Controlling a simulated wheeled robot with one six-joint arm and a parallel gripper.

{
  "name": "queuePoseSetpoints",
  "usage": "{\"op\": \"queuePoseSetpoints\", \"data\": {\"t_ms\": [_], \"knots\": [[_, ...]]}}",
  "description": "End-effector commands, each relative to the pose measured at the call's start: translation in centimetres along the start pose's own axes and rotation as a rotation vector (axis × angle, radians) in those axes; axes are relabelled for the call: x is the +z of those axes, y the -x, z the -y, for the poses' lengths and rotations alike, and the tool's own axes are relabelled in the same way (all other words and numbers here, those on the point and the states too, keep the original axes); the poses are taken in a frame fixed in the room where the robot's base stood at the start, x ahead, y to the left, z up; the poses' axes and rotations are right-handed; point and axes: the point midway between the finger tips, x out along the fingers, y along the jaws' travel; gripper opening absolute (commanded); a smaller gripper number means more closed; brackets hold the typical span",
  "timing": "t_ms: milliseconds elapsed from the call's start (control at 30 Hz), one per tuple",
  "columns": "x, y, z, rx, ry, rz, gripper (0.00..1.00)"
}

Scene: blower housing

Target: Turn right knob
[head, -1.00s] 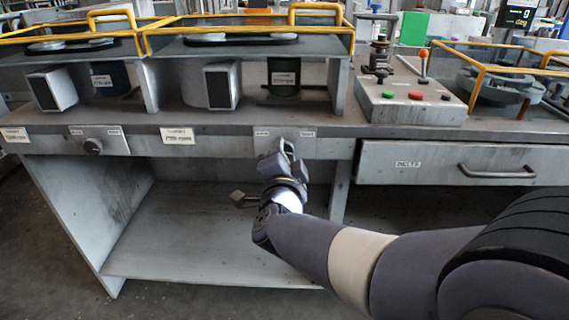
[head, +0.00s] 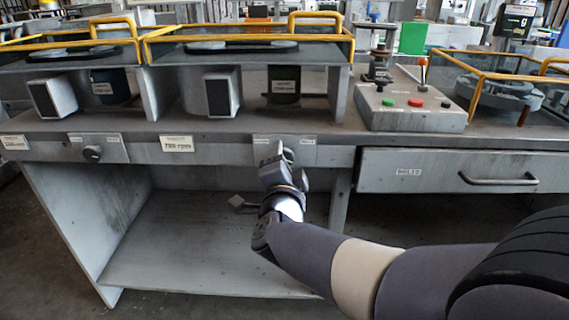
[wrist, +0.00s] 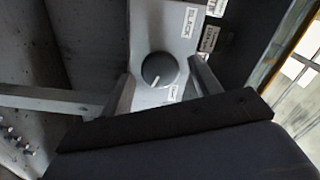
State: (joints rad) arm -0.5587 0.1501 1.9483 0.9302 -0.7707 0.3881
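The right knob (wrist: 159,69) is a round dark knob with a white pointer mark, on a light panel with small labels. In the wrist view it lies between the two finger ends of my gripper (wrist: 160,72), which are spread apart with a gap on each side; I cannot tell whether they reach around it in depth. In the head view my gripper (head: 282,152) is in front of the right label plate (head: 307,152) on the bench's front edge and hides the knob. The left knob (head: 92,153) is in plain view on its own plate.
A drawer with a handle (head: 497,180) is to the right of my gripper. A control box (head: 411,103) with green and red buttons and yellow-framed guards (head: 250,32) stand on the bench. The shelf space (head: 190,240) below is open.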

Motion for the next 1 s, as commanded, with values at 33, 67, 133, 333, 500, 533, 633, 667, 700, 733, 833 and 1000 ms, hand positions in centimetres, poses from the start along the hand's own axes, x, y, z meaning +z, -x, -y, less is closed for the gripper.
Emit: {"op": "queuePoseSetpoints", "data": {"t_ms": [33,67,133,333,500,533,633,667,700,733,833,1000], "knots": [[0.0,0.0,0.0,0.0,0.0,0.0,0.6],[0.0,0.0,0.0,-0.001,0.0,0.0,0.6],[0.0,0.0,0.0,-0.001,0.0,0.0,0.6],[0.0,0.7,0.2,-0.002,0.0,0.001,0.6],[0.0,3.6,0.3,-0.003,0.0,0.004,0.6],[0.0,4.2,0.4,-0.004,0.0,0.005,0.6],[0.0,6.3,0.3,-0.003,0.001,0.005,0.6],[0.1,6.9,0.4,-0.004,-0.001,0.005,0.6],[0.0,7.6,0.3,-0.003,0.0,0.005,0.6],[0.0,8.1,0.3,-0.003,0.0,0.005,0.6],[0.1,9.3,0.2,-0.003,-0.001,0.003,0.6],[0.0,10.5,0.1,-0.002,0.0,0.001,0.6]]}}
